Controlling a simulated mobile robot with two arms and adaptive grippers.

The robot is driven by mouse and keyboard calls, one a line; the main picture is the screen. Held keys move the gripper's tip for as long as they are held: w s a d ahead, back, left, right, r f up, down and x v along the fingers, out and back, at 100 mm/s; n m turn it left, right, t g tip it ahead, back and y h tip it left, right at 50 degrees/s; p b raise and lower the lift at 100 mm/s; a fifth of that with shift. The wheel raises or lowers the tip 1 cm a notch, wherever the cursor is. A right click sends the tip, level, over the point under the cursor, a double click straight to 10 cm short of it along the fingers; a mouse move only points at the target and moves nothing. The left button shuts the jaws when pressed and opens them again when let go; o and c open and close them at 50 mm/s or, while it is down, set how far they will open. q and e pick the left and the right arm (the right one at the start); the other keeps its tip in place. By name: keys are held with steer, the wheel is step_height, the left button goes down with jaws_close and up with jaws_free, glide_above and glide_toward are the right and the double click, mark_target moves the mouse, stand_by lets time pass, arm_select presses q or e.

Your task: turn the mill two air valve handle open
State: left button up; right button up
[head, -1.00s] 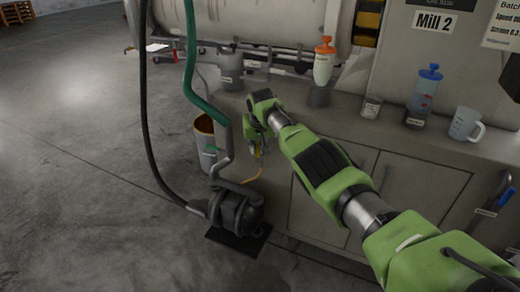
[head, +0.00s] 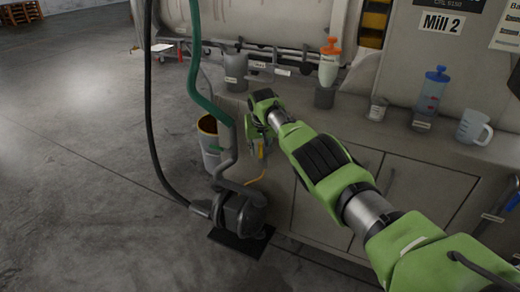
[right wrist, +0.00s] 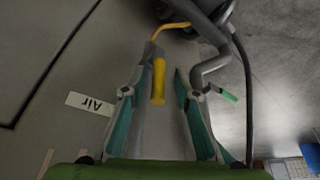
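The air valve handle is a yellow lever (right wrist: 158,82) in the right wrist view, beside a white "Air" label (right wrist: 90,103) on the cabinet side. My right gripper (right wrist: 153,82) is open, with its teal-padded fingers on either side of the lever. I see no clear contact between pads and lever. In the head view my right gripper (head: 256,132) is at the cabinet's left end, and a bit of yellow (head: 261,151) shows just below it. The "Mill 2" sign (head: 442,23) is on the machine above. My left gripper is out of view.
A grey pipe with a small green handle (right wrist: 228,95) stands close to the right finger. A pump (head: 240,213) sits on the floor below, with a bucket (head: 209,143) behind the pipe. Cups and bottles stand on the counter. The floor at left is clear.

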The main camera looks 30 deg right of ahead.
steer(key=shift+r, duration=0.1)
steer(key=v, duration=1.2)
stand_by(0.5)
